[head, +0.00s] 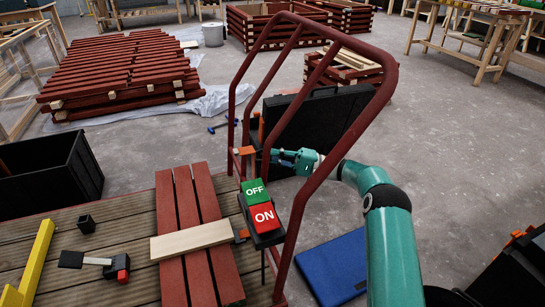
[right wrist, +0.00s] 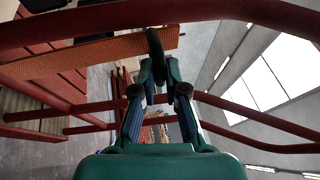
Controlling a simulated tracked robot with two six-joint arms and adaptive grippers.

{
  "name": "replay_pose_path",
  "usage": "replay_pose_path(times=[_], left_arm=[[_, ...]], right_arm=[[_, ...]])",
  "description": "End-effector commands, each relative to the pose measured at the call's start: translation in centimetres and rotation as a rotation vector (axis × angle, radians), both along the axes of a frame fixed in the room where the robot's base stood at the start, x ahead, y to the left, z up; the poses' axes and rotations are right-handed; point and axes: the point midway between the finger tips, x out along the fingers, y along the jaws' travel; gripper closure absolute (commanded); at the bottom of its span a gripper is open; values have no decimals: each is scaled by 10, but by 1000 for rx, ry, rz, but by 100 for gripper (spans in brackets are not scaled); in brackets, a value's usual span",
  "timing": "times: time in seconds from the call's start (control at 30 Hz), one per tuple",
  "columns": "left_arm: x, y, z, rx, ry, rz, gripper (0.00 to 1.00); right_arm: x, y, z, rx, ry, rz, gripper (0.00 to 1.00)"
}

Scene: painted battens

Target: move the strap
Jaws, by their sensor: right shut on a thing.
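The orange strap (right wrist: 90,56) shows in the right wrist view as a flat woven band running from the left edge to my fingertips. In the head view only a short orange piece (head: 246,150) shows beside the red tube frame. My right gripper (right wrist: 156,62) is shut on the strap's end. In the head view the right gripper (head: 274,156) reaches in from the right, behind the front red tube. The strap's far end is hidden. My left gripper is in neither view.
The red tube frame (head: 386,88) curves around my right forearm. A box with green OFF and red ON buttons (head: 262,214) is close by. A black case (head: 335,120) stands behind the gripper and a blue mat (head: 335,266) lies on the floor.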

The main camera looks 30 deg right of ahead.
Motion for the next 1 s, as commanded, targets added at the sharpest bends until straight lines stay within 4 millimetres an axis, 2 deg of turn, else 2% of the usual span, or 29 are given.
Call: replay_pose_path(times=[0.3,0.6,0.63,0.77,1.0], left_arm=[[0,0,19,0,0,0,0],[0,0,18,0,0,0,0],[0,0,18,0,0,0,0],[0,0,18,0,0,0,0],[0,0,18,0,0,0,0]], right_arm=[[9,39,13,-111,32,3,100],[9,40,10,-123,35,1,100],[9,40,10,-123,35,1,83],[9,40,10,-121,34,0,63],[9,40,12,-122,31,0,63]])
